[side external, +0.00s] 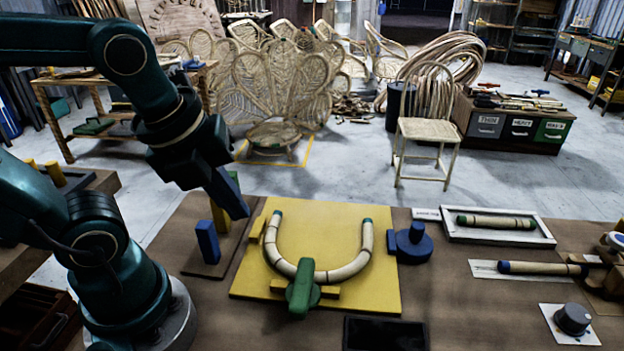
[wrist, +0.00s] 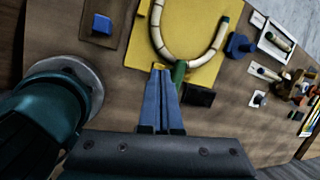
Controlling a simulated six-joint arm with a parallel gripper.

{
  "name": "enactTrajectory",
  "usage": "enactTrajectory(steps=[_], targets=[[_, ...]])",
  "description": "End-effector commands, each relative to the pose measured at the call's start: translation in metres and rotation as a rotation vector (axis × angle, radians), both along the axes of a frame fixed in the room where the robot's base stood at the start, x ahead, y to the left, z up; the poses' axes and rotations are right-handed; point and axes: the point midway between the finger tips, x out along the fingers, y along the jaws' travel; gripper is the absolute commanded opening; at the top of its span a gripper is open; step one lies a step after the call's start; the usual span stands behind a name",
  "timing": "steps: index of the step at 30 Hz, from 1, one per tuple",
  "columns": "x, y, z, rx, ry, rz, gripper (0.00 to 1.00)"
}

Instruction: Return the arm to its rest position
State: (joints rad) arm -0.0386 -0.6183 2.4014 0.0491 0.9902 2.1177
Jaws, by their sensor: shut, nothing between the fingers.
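My gripper (side external: 230,196) is raised above the bench at the left, apart from everything on it. In the wrist view its two blue fingers (wrist: 162,72) are together with nothing between them. A bent U-shaped rattan piece (side external: 352,266) lies on the yellow board (side external: 382,296), its open side facing away from the bench's front. A green clamp (side external: 303,286) sits across the bottom of the bend. The rattan also shows in the wrist view (wrist: 192,62), beyond the fingertips.
A blue block (side external: 208,242) stands left of the board. A blue round piece (side external: 412,244) is at its right. A white tray with a rattan length (side external: 496,222), another length (side external: 540,268) and a dark knob (side external: 572,318) are farther right. A black flat panel (side external: 385,334) lies in front.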

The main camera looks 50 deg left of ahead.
Motion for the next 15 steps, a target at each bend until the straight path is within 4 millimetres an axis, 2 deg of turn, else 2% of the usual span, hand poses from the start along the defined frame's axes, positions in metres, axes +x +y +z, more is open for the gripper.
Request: enactTrajectory(steps=[15], targets=[[-0.003,-0.013,0.003,-0.584,-0.134,1.215,0.00]])
